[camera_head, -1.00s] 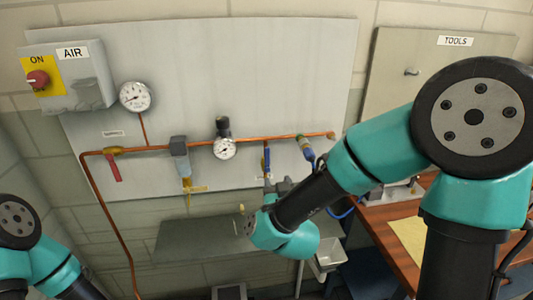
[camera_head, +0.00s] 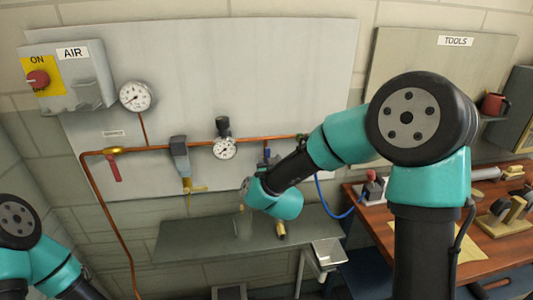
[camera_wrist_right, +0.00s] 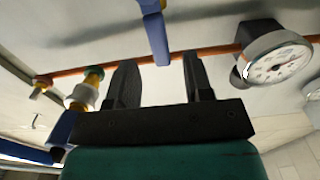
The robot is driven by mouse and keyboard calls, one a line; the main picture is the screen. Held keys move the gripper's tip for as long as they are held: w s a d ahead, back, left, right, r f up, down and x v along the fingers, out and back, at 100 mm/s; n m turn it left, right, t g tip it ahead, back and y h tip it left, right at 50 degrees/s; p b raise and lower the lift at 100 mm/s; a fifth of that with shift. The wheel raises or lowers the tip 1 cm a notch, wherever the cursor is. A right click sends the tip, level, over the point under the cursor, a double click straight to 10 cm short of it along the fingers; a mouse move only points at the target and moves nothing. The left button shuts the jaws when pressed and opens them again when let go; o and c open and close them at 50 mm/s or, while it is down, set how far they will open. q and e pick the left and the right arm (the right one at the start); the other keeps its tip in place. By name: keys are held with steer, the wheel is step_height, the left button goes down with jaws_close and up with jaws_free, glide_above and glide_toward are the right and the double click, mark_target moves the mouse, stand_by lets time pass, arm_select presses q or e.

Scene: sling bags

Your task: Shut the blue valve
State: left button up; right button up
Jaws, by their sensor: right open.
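In the head view a small part of the blue handle (camera_head: 267,154) shows below the pipe; the rest is hidden behind my right arm. My right gripper (camera_wrist_right: 161,82) is open, its two dark fingers apart with the handle's pipe end lined up with the gap between them. Nothing is seen gripped, and contact cannot be told. In the head view my right arm hides this gripper. Of my left arm, only links show at lower left.
A pressure gauge (camera_head: 224,148) sits on the copper pipe (camera_head: 150,148) close to the valve. A red-handled valve (camera_head: 115,168) and a filter (camera_head: 180,158) are farther left. A grey shelf (camera_head: 190,240) is below. A wooden workbench (camera_head: 450,225) with tools stands at right.

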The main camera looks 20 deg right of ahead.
mark_target(267, 155)
steer(key=w, duration=0.4)
steer(key=w+d, duration=0.1)
steer(key=w, duration=0.1)
steer(key=shift+a, duration=0.1)
jaws_close()
stand_by(0.3)
